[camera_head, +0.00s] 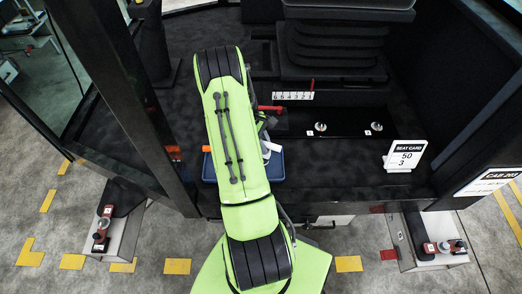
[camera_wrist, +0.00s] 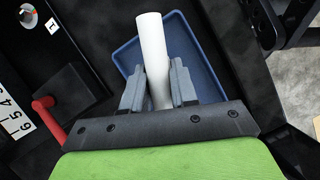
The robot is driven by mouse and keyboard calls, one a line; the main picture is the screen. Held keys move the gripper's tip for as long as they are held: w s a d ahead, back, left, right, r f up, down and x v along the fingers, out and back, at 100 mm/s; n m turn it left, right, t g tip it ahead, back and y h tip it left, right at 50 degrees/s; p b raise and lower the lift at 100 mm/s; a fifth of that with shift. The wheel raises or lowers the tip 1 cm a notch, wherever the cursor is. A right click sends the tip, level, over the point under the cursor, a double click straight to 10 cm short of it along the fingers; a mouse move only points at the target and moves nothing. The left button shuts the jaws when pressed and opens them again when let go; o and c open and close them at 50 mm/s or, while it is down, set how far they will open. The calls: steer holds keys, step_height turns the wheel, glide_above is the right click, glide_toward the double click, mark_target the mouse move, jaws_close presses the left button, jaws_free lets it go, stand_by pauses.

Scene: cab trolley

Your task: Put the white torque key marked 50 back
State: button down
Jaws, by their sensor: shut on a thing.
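A plain white cylinder (camera_wrist: 153,55), which looks like the white torque key, is between the two grey fingers of my gripper (camera_wrist: 158,85). My gripper is shut on it, and its far end extends over the blue tray. No 50 marking shows on the visible side. In the head view a small white end (camera_head: 272,146) shows beside my green arm, and the arm hides most of the gripper. The blue tray (camera_wrist: 203,52) lies beyond the fingers; it also shows in the head view (camera_head: 276,172). I cannot tell whether the key touches the tray.
A seat card (camera_head: 404,156) reading 50 and 3 stands at the right. A numbered strip (camera_head: 293,96) with a red lever (camera_head: 269,108) is behind the tray. Two round silver fittings (camera_head: 320,127) (camera_head: 377,126) sit on the dark deck. Dark posts flank the cab opening.

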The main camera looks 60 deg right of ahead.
steer(key=shift+f, duration=1.2)
steer(key=c, duration=0.9)
jaws_free()
steer(key=shift+r, duration=0.1)
steer(key=p+v, duration=0.2)
steer(key=v, duration=1)
steer(key=shift+s, duration=0.1)
